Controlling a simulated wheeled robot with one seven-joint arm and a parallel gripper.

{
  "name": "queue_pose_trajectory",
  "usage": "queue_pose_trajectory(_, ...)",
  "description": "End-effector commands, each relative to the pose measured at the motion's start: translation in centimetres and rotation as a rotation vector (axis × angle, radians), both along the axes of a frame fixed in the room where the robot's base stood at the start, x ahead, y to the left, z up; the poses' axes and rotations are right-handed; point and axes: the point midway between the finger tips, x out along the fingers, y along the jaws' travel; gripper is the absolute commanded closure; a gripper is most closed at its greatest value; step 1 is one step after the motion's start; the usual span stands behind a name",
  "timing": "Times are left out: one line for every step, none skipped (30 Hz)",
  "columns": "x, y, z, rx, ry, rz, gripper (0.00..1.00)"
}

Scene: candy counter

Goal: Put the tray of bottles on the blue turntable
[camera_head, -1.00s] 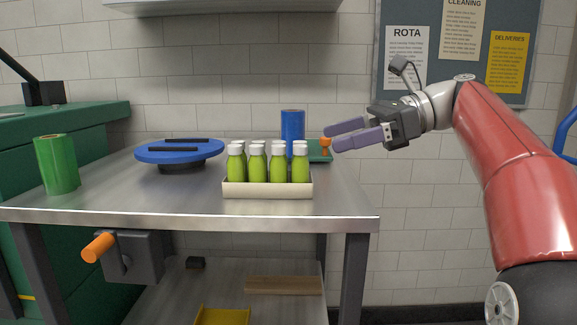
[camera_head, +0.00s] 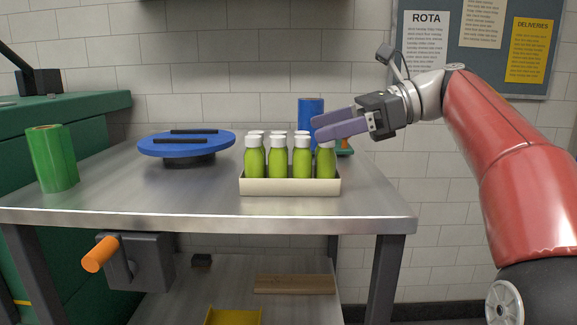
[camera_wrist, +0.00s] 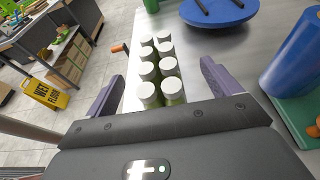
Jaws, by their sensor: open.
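A cream tray (camera_head: 290,187) holds several green bottles with white caps (camera_head: 278,160) near the front of the steel table. The blue turntable (camera_head: 187,143), a round disc with two dark bars on top, stands to the left of the tray. My gripper (camera_head: 316,128) is open and empty at the right end of the tray, its purple fingers by the rightmost bottle caps. In the wrist view the bottles (camera_wrist: 159,72) show between and beyond the two spread fingers (camera_wrist: 160,85). The turntable also shows there at the top (camera_wrist: 219,10). The tray itself is hidden in that view.
A blue cylinder (camera_head: 311,112) and a teal board (camera_head: 344,151) stand behind the tray at right. A green cylinder (camera_head: 53,158) stands at the table's left. An orange handle (camera_head: 100,254) sticks out below the front edge.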

Motion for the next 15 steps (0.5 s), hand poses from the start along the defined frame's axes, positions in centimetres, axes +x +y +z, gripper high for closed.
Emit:
queue_pose_trajectory(-0.3,0.8,-0.5,-0.001,-0.001,0.003,0.11)
queue_pose_trajectory(-0.4,1.3,-0.6,-0.001,0.0,0.003,0.11)
queue_pose_trajectory(-0.5,1.9,-0.8,-0.001,0.0,0.003,0.11)
queue_pose_trajectory(-0.6,2.3,-0.9,-0.001,0.0,0.002,0.11)
queue_pose_trajectory(-0.5,2.7,-1.0,-0.001,0.001,0.003,0.11)
queue_pose_trajectory(-0.5,3.2,-1.1,-0.001,0.001,0.002,0.11)
queue_pose_trajectory(-0.4,3.5,-1.1,-0.001,0.0,0.001,0.11)
queue_pose_trajectory(-0.4,3.8,-1.2,-0.001,0.0,0.001,0.11)
queue_pose_trajectory(-0.4,4.0,-1.2,-0.001,0.001,0.002,0.11)
queue_pose_trajectory(-0.4,4.2,-1.2,-0.001,0.0,0.001,0.11)
queue_pose_trajectory(-0.4,4.2,-1.2,-0.001,0.0,0.001,0.11)
queue_pose_trajectory(-0.4,4.3,-1.2,-0.001,0.001,0.0,0.11)
queue_pose_trajectory(-0.4,4.3,-1.2,-0.001,0.001,0.0,0.11)
queue_pose_trajectory(-0.4,4.3,-1.2,-0.001,0.001,0.0,0.11)
queue_pose_trajectory(-0.4,4.2,-1.2,-0.001,0.001,0.0,0.11)
